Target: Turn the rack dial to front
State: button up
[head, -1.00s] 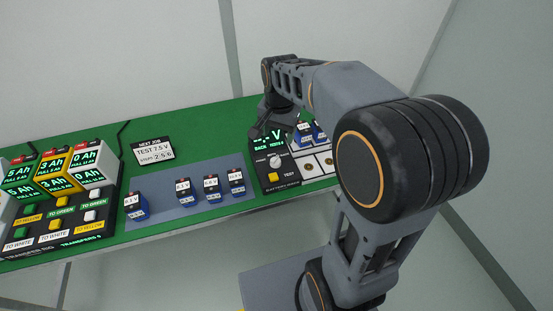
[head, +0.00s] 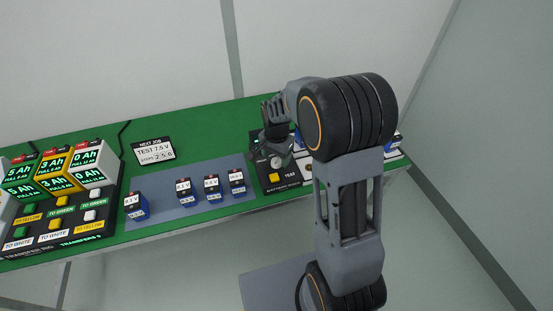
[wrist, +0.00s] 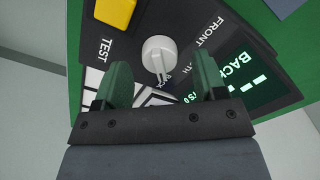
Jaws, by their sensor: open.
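The rack dial (wrist: 160,55) is a white knob on a dark panel (wrist: 190,20) in the wrist view. FRONT is printed to its right, with a partly hidden BOTH label beside it. The dial's ridge points down toward the BACK label. The green-lit display (wrist: 240,78) reads BACK. My gripper (wrist: 162,78) is open and empty. Its two green fingers lie left and right of the dial in the picture; I cannot tell their height above it.
A yellow button (wrist: 115,12) marked TEST is beside the dial; it also shows in the head view (head: 274,178). Several blue batteries (head: 184,193) stand on a grey-blue mat (head: 160,208) left of the rack. The transfer rig (head: 75,225) is farther left.

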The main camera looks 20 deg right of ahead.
jog(key=shift+f, duration=0.75)
jog(key=shift+c, duration=0.5)
jog(key=c, duration=0.8)
